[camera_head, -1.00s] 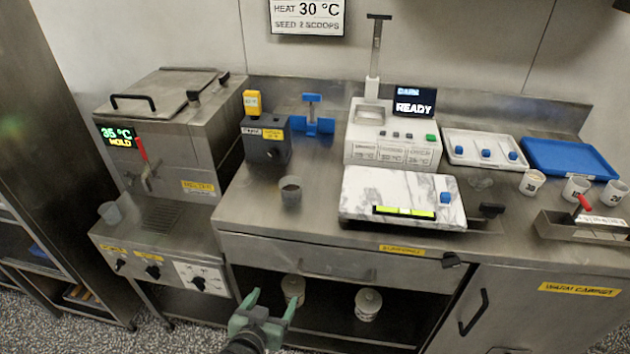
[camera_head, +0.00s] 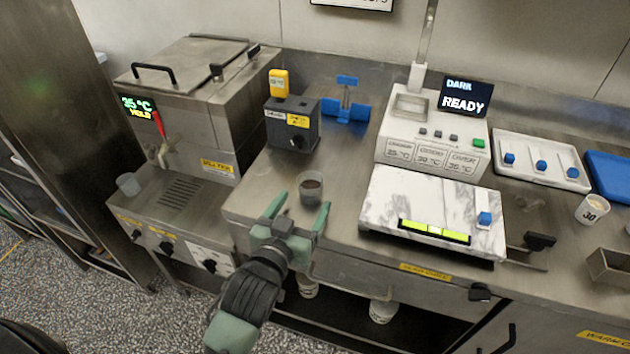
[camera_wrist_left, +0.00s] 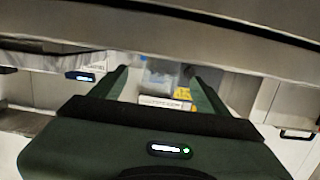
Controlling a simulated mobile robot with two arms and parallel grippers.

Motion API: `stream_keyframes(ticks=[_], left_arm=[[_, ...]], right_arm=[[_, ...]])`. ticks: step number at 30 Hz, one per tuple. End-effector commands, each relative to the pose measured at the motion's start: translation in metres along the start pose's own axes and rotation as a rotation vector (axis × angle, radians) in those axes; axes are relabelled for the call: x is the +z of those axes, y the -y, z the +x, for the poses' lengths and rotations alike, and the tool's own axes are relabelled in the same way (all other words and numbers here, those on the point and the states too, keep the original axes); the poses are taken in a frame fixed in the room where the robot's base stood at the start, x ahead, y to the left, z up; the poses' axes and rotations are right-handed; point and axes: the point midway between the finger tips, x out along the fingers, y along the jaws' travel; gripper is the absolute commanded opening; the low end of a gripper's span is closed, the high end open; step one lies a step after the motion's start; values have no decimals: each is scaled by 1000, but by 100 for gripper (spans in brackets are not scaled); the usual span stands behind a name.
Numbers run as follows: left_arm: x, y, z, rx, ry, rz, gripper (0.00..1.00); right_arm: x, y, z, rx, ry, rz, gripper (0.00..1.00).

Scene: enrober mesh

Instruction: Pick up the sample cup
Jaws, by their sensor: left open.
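A small see-through grey cup (camera_head: 311,188) with dark contents stands upright near the front left edge of the steel counter. I take it for the sample cup. My left gripper (camera_head: 301,205) is open, its green fingers pointing towards this cup from the front. In the head view the fingertips reach to either side of the cup's lower part; whether they touch it I cannot tell. My right gripper is not in view.
Behind the cup stand a dark block (camera_head: 292,125) with a yellow piece on top and a blue stand (camera_head: 347,106). A marble slab (camera_head: 400,200) lies to the right. Another clear cup (camera_head: 128,184) stands on the melter's ledge (camera_head: 150,205) at left. Counter around the near cup is clear.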

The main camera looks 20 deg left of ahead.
Motion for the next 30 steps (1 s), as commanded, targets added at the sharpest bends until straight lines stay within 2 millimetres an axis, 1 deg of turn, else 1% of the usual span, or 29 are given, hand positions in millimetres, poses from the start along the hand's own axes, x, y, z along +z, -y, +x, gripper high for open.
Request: stream_keyframes(ticks=[2,7,10,12,15,20,23,24,26,27,29,30], left_arm=[[-1,0,10,0,-2,1,76],[1,2,30,0,0,1,76],[3,4,46,0,0,2,76],[4,4,56,0,-1,1,76],[5,4,66,1,0,0,76],[6,4,69,0,0,-1,76],[6,4,69,0,1,-1,76],[6,4,69,0,1,-1,70],[6,4,68,0,1,-1,54],[6,4,68,0,1,-1,42],[6,4,68,0,1,0,26],[6,4,68,0,1,0,15]], right_arm=[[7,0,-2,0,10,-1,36],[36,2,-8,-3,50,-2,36],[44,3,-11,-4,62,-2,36],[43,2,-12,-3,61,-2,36],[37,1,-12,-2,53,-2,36],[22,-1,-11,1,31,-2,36],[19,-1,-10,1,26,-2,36],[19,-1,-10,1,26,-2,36],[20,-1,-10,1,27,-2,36],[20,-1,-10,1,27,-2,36],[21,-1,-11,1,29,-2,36],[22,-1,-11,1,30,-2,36]])
